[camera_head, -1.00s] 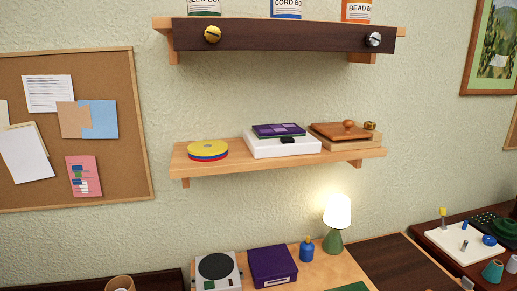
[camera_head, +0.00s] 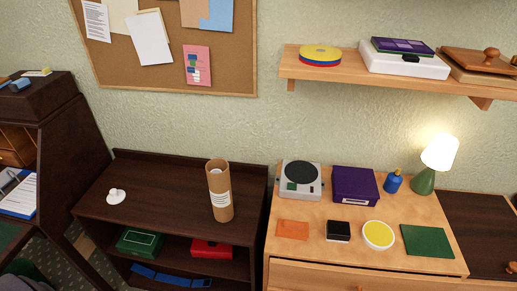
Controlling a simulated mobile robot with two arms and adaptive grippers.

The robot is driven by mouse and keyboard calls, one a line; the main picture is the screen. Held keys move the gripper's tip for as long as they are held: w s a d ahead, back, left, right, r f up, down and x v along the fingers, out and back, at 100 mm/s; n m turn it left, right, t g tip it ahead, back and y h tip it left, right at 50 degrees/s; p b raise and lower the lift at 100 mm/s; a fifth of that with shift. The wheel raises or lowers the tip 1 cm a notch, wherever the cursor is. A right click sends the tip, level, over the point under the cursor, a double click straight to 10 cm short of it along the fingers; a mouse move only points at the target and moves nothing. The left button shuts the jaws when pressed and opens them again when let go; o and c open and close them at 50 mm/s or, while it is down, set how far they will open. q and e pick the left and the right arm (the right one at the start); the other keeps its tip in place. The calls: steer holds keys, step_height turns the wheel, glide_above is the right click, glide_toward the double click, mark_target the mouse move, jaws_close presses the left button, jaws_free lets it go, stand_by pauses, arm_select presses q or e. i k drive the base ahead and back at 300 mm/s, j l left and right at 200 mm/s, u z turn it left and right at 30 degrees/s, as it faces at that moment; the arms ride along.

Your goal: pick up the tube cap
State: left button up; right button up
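A small white cap with a raised knob (camera_head: 116,196), which looks like the tube cap, lies on the left part of the dark wooden shelf unit's top (camera_head: 155,192). A brown cardboard tube (camera_head: 220,192) with a white label stands upright on the same top, to the right of the cap and apart from it. Something pale shows at the tube's upper end. Neither of my grippers is in the head view.
Right of the dark unit, a light wooden cabinet (camera_head: 328,243) holds a turntable-like device (camera_head: 300,180), a purple box (camera_head: 355,185), a yellow-topped round dish (camera_head: 378,235) and a lit lamp (camera_head: 433,162). A wall shelf (camera_head: 340,75) hangs above. The dark top between cap and tube is clear.

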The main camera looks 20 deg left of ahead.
mark_target(115, 196)
steer(key=u, duration=1.95)
